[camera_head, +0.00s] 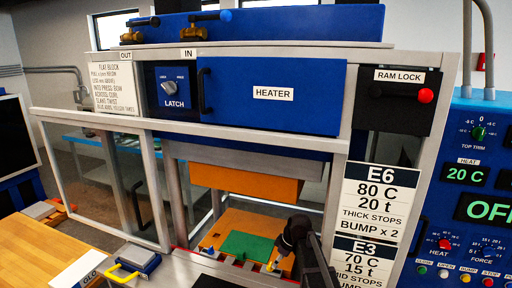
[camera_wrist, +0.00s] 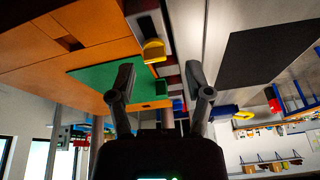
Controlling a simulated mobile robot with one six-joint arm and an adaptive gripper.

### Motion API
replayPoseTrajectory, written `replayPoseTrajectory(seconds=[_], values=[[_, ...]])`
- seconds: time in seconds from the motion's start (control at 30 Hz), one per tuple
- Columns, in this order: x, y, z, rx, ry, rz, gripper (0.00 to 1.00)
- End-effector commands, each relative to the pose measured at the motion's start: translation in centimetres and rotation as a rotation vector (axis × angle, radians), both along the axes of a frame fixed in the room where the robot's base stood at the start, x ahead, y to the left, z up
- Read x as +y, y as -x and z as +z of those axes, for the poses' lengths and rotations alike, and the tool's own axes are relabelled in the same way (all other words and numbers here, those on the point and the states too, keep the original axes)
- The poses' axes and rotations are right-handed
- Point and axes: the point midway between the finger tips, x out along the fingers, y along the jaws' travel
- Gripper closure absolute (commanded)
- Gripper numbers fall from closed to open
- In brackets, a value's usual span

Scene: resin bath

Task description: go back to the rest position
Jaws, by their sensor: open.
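My gripper (camera_head: 283,244) is in front of the press opening in the head view, at the right side of the lower orange platen (camera_head: 213,238). In the wrist view my gripper (camera_wrist: 160,68) has its two fingers spread apart with nothing held between them. A green flat piece (camera_head: 246,246) lies on the lower platen, to the left of my gripper. The green piece (camera_wrist: 108,82) also shows in the wrist view, partly hidden behind one finger. My arm covers part of the platen's right side.
The upper orange block (camera_head: 245,181) hangs above the opening. A clear guard panel (camera_head: 125,190) stands left of it. A yellow-handled block (camera_head: 132,262) and a wooden bench (camera_head: 35,250) are at front left. The control panel (camera_head: 480,190) stands close on the right.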

Motion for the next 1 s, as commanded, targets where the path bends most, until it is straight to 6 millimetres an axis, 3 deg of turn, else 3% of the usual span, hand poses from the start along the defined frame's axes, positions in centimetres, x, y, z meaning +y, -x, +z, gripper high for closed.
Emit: replayPoseTrajectory(seconds=[0.17, 0.6, 0.8, 1.0], values=[[-1.4, 4.1, -0.1, 0.076, 0.038, -0.194, 0.35], [-7.3, 14.4, -1.3, 0.238, 0.17, -0.79, 0.35], [-9.1, 17.2, -1.4, 0.267, 0.209, -0.977, 0.35], [-8.7, 17.9, -1.4, 0.272, 0.222, -1.022, 0.35]])
